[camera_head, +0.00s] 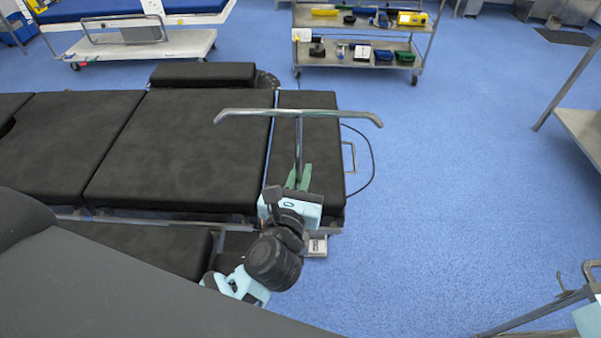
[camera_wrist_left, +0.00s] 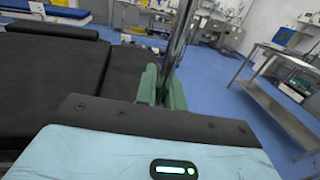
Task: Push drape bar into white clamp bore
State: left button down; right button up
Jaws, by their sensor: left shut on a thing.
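The drape bar (camera_head: 298,116) is a grey metal T with a long crosspiece whose ends bend. Its stem stands roughly upright over the end section of the black operating table. My left gripper (camera_head: 299,176) has green fingers shut on the lower stem. In the left wrist view the stem (camera_wrist_left: 181,40) rises from between the green fingers (camera_wrist_left: 162,88). A small whitish block (camera_head: 317,246), possibly the white clamp, shows at the table's near side, just below my left gripper. Its bore cannot be made out. The stem's lower end is hidden. My right gripper is not seen.
The black padded operating table (camera_head: 180,150) fills the left and middle. A cable (camera_head: 372,165) loops beyond its right end. A trolley (camera_head: 350,50) with several items stands behind. A steel table (camera_head: 580,125) is at the right. Blue floor between them is clear.

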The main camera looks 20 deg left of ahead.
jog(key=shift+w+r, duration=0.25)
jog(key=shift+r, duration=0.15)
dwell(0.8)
